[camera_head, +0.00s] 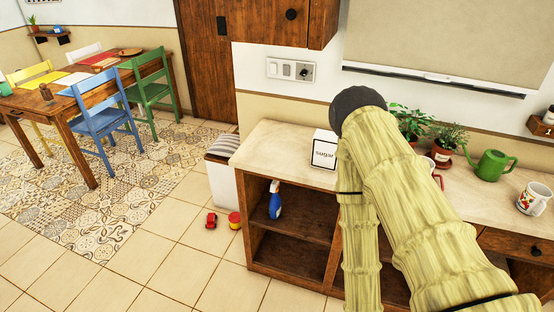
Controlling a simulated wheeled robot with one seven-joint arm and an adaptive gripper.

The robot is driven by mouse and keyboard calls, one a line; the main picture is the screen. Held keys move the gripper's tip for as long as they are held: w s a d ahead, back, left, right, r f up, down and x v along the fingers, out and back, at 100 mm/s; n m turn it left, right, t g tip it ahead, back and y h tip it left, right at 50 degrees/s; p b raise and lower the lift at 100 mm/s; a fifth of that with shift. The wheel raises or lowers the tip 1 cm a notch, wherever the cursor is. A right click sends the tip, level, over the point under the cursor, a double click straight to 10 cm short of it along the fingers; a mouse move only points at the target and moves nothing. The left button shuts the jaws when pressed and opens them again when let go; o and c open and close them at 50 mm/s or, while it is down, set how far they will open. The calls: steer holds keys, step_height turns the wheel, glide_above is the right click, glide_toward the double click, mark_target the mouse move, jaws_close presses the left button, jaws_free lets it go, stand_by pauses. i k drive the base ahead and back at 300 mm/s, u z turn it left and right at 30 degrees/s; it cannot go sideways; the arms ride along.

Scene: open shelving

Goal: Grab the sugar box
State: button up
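The sugar box (324,149) is a white box with dark "sugar" lettering. It stands upright on the pale top of the wooden shelving unit (272,138), near its left part. My arm, in a yellowish ribbed cover, rises in front of the unit and hides the box's right edge. My gripper does not show in this view; only the arm links and a dark round joint are visible, so the hand's place relative to the box cannot be seen.
Potted plants (450,136), a green watering can (491,165) and a floral mug (533,198) stand to the right on the top. A blue spray bottle (275,200) is on the shelf below. Small red toys (211,220) lie on the floor. The top left of the box is clear.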

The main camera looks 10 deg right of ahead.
mark_target(324, 142)
steer(key=u, duration=0.6)
steer(key=i, duration=0.75)
steer(key=z, duration=0.5)
